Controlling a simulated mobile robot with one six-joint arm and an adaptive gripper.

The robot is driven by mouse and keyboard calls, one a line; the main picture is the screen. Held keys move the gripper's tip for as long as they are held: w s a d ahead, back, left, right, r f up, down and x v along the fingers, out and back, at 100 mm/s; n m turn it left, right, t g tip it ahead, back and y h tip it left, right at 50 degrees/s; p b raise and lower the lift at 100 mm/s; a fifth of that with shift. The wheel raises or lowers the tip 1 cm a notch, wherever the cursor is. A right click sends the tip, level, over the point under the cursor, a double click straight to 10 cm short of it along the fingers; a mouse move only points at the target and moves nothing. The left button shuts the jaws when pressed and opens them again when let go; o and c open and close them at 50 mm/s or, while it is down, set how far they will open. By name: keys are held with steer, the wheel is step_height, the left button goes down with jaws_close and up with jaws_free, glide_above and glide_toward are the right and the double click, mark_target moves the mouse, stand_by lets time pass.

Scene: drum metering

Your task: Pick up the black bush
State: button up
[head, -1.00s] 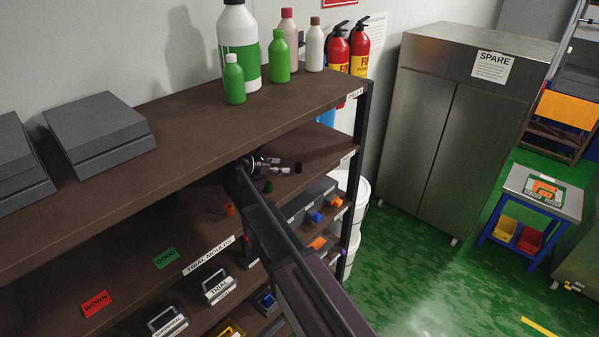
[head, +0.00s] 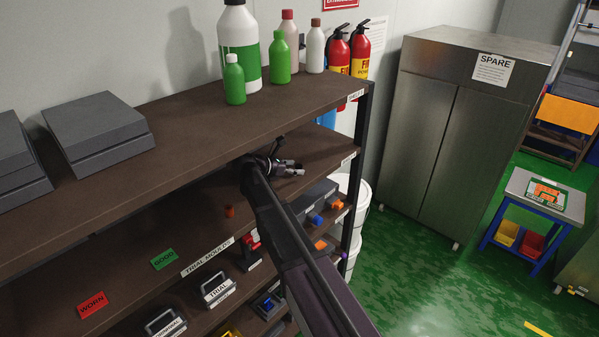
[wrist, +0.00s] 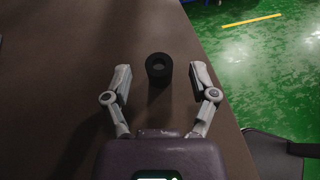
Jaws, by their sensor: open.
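The black bush (wrist: 159,68) is a short black ring with a hole, on the brown shelf board in the wrist view. My gripper (wrist: 160,78) is open, with one finger on each side of the bush. Gaps show between the bush and both fingers, so it is not held. In the head view my gripper (head: 291,168) reaches over the right end of the shelf below the top board. The bush cannot be made out clearly there.
The top board (head: 190,130) with bottles overhangs near my arm. An orange bush (head: 229,211) stands on the shelf to the left. Grey bins (head: 316,197) with coloured parts sit lower. The shelf's right edge drops to the green floor (wrist: 265,75); a rack post (head: 362,130) stands there.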

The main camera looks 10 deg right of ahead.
steer(key=shift+x, duration=1)
jaws_close()
